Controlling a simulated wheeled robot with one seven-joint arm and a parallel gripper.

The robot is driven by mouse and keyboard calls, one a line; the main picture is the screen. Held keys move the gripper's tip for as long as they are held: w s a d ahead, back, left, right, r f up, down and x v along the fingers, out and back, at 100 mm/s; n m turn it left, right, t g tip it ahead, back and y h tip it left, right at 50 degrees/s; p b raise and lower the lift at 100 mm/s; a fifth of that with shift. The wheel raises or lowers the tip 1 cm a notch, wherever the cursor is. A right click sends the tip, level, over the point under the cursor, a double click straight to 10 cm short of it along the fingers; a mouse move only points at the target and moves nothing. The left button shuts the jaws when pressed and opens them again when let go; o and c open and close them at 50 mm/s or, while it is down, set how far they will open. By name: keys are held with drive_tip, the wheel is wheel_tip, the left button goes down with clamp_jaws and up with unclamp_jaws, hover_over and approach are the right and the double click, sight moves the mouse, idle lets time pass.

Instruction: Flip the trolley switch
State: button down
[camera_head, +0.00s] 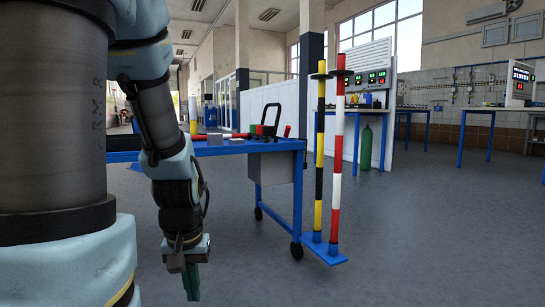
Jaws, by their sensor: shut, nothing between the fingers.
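A blue wheeled trolley (238,148) stands left of centre, partly behind my arm. A grey box (274,168) hangs under its right end. A black looped handle (273,118) stands on its top near the right end, with small red pieces beside it. I cannot make out which part is the switch. My gripper (191,283) points down in front of the trolley at the lower left, apart from it. Its fingers look shut and hold nothing. My arm hides the left part of the trolley.
A yellow-black pole (320,150) and a red-white pole (337,150) stand upright on a blue base (324,250) right of the trolley. A green cylinder (366,148) stands by the white partition. The floor at right (430,240) is clear.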

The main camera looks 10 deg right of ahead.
wheel_tip(320, 180, up, 13)
drive_tip(key=p, duration=1.1)
